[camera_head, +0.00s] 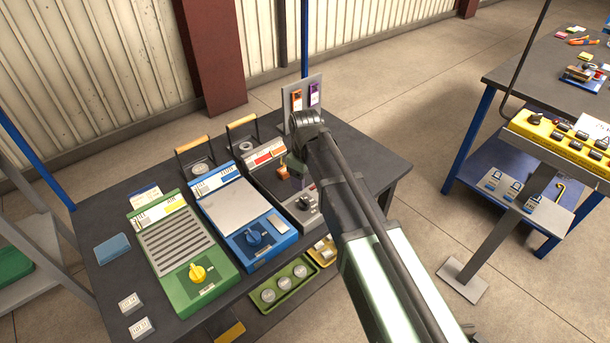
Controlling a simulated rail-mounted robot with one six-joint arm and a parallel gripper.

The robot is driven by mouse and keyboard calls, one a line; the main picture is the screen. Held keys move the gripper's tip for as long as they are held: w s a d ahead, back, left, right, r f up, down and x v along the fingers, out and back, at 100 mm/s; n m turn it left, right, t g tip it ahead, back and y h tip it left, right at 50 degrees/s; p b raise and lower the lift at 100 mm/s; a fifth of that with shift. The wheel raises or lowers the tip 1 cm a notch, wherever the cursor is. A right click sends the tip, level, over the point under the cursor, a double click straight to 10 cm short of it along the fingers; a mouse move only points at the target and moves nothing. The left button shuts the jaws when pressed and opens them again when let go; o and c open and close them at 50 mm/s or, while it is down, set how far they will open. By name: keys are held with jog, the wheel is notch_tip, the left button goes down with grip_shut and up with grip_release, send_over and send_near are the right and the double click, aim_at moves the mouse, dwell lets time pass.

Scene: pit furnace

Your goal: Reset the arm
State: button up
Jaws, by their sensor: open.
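My arm reaches in from the bottom right over the workbench, with a dark joint at its upper end near the small upright panel. My gripper cannot be made out; the arm hides the space behind and below it. Under the arm is a grey unit (259,168) with red labels and an orange part (283,172); its right side is partly covered. A blue unit (227,203) with a blue knob and a green unit (172,236) with a yellow knob stand to its left.
The dark workbench (367,153) has free room at its right end. An upright panel (297,98) holds orange and purple tags. A green tray (270,306) with round pieces is at the front. A yellow control box (560,139) on a post stands right; open floor lies between.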

jog(key=shift+f, duration=0.1)
jog(key=s+d+r+m+p, duration=0.4)
jog(key=s+d+m, duration=0.7)
jog(key=s+d, duration=0.5)
jog(key=shift+s+d, duration=0.25)
jog(key=shift+d, duration=0.45)
jog(key=shift+r, duration=0.1)
